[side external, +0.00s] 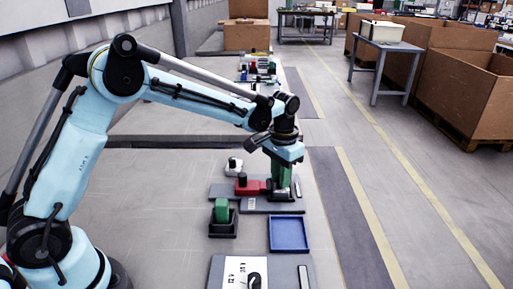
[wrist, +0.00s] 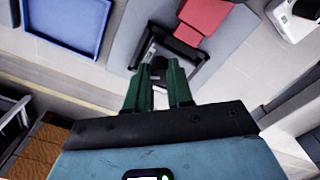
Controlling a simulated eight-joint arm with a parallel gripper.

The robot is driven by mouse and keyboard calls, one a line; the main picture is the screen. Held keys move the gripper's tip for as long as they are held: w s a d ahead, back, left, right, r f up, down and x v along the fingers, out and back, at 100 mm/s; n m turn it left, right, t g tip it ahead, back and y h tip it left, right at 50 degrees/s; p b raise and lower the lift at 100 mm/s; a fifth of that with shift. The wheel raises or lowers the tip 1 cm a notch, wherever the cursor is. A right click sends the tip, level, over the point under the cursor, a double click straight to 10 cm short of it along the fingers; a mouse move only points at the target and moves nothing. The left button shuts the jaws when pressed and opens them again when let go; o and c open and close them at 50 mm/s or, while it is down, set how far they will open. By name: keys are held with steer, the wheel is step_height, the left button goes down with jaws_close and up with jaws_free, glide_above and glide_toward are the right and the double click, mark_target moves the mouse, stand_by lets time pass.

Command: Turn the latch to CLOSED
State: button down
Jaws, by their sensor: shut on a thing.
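In the wrist view the green fingers (wrist: 159,82) are shut on a small dark part (wrist: 156,68) beside a black frame (wrist: 181,46). The fingers hide much of this part, and I cannot tell whether it is the latch. A white panel (side external: 234,272) with dark marks and a black knob (side external: 254,280) lies at the bottom edge of the side view. No CLOSED marking is readable.
A blue tray (side external: 289,248) lies in front of the plate. A green block (side external: 221,210) stands in a black holder (side external: 222,231) to the left. Floor left of these is clear.

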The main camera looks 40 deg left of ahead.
steer(key=shift+m, duration=2.1)
steer(key=c, duration=1)
jaws_free()
step_height(320, 180, up, 12)
steer(key=shift+r, duration=0.1)
steer(key=shift+s, duration=0.1)
